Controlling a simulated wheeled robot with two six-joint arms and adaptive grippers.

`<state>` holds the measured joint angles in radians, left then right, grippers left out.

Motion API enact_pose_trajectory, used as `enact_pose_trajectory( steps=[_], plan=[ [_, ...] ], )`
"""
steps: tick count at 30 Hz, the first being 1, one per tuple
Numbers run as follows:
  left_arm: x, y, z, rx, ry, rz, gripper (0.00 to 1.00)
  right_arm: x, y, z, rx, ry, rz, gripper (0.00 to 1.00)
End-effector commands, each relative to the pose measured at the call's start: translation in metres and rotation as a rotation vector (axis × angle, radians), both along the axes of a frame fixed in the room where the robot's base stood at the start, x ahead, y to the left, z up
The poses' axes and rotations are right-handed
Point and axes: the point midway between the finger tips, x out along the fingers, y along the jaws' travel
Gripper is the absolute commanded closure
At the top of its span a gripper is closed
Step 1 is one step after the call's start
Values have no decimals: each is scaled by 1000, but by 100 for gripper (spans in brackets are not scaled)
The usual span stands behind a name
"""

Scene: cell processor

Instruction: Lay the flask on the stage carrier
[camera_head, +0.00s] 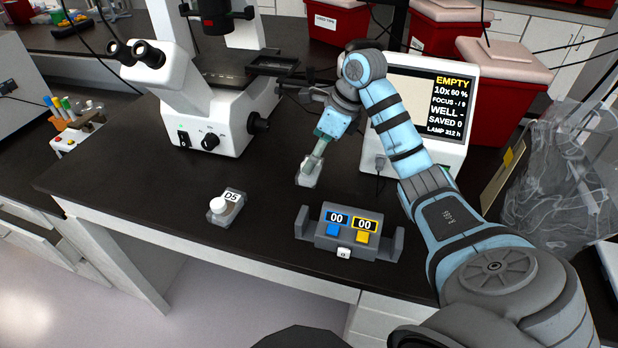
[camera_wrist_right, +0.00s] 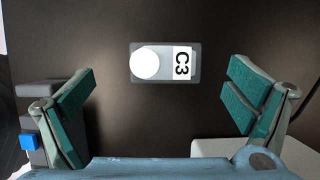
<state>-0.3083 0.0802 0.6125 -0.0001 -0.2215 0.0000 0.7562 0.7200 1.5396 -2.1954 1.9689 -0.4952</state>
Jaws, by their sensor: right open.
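A clear flask with a white cap and a C3 label (camera_wrist_right: 185,62) lies on the dark bench, framed between the fingers in the right wrist view. In the head view this flask (camera_head: 306,178) is partly hidden by my right gripper (camera_head: 318,152). The right gripper (camera_wrist_right: 160,108) is open above the flask, and its pads do not touch it. A second flask, labelled D5 (camera_head: 226,207), lies on the bench to the left. The black stage carrier (camera_head: 272,64) on the microscope (camera_head: 190,85) looks empty. My left gripper is not in view.
A grey counter box (camera_head: 345,236) with blue and yellow buttons stands in front of the C3 flask. A monitor unit reading EMPTY (camera_head: 437,105) stands behind my right arm. Red bins (camera_head: 500,85) are at the back right. Bench is clear between the flasks.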

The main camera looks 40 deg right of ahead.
Motion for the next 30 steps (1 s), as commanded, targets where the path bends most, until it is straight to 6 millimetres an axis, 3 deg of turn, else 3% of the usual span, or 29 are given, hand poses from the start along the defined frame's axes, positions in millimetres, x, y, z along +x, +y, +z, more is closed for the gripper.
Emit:
enact_pose_trajectory(
  steps=[8,15,24,27,30],
  plan=[
    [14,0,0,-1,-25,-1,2,15,4,-44,2,3,2,2],
    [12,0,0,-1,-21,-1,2,17,4,-48,0,0,1,2],
    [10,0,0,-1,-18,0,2,17,4,-47,2,0,2,50],
    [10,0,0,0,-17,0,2,17,4,-47,2,0,2,58],
    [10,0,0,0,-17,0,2,17,4,-47,2,0,2,58]
  ],
)
